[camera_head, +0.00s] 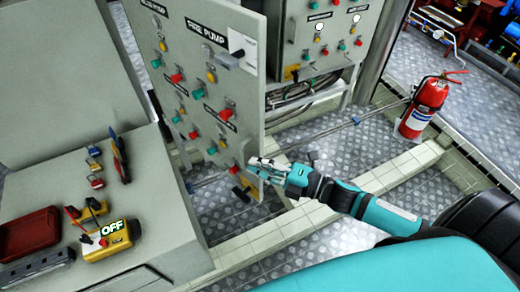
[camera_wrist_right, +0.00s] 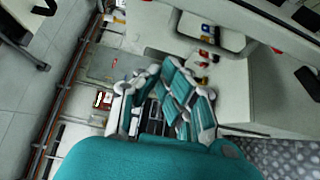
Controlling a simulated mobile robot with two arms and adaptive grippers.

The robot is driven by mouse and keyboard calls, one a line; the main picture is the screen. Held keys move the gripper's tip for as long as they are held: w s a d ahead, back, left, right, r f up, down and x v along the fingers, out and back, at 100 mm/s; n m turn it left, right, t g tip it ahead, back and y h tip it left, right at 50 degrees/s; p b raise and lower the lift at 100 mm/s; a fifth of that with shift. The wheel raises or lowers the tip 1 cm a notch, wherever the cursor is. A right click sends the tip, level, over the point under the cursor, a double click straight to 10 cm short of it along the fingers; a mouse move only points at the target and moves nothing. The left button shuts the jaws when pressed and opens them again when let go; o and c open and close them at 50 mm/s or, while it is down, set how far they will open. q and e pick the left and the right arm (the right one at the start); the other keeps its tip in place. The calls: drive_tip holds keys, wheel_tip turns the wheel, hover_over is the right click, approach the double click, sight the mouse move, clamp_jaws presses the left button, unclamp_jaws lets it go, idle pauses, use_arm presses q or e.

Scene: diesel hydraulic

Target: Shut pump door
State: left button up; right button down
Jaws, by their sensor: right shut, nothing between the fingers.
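The pump door (camera_head: 215,100) is a grey panel marked "FIRE PUMP" with rows of coloured buttons. It stands swung out from the grey cabinet (camera_head: 338,25), angled toward me. My right gripper (camera_head: 256,166) is shut and empty beside the door's lower right edge. Whether it touches the door, I cannot tell. My left gripper is out of view.
A grey console (camera_head: 160,225) at left carries a yellow box marked "OFF" (camera_head: 108,240) and a red tray (camera_head: 30,233). A red fire extinguisher (camera_head: 427,100) stands at right. Metal floor plates and a tiled ledge (camera_head: 400,165) lie between. Cables hang beneath the cabinet.

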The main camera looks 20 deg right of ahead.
sight(243, 146)
drive_tip(key=shift+w+d+p, duration=0.25)
drive_tip(key=shift+w+d, duration=0.25)
drive_tip(key=shift+w, duration=0.4)
drive_tip(key=shift+w+d+p, duration=0.2)
drive_tip(key=shift+w+d, duration=0.25)
drive_tip(key=shift+w, duration=0.45)
drive_tip(key=shift+d, duration=0.1)
